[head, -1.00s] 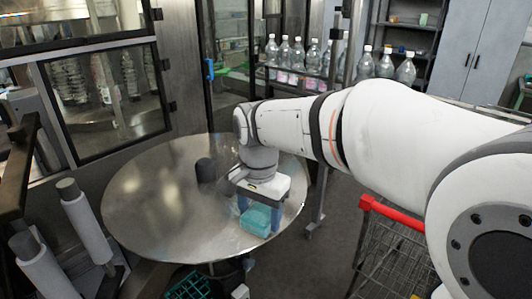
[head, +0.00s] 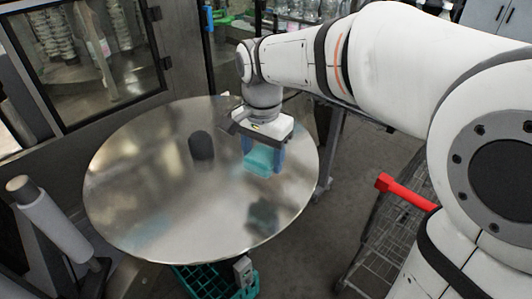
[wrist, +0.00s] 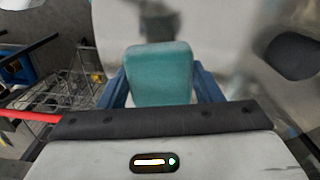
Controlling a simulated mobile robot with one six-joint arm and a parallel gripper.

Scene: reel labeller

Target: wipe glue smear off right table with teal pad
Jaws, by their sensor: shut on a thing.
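The teal pad (head: 258,162) is held between the blue fingers of my gripper (head: 264,156), over the right part of a round shiny metal table (head: 150,190). A dark reflection shows on the table below the pad with a gap between, so the pad appears to be above the surface. In the wrist view the pad (wrist: 160,75) sits between both fingers. I cannot make out a glue smear for sure; a faint bluish tint lies at the table's front left and may be a reflection.
A dark upright cylinder (head: 201,146) stands on the table left of my gripper; it also shows in the wrist view (wrist: 293,57). A wire cart with a red handle (head: 407,192) is at the right. A green crate (head: 215,283) is below the table's front edge.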

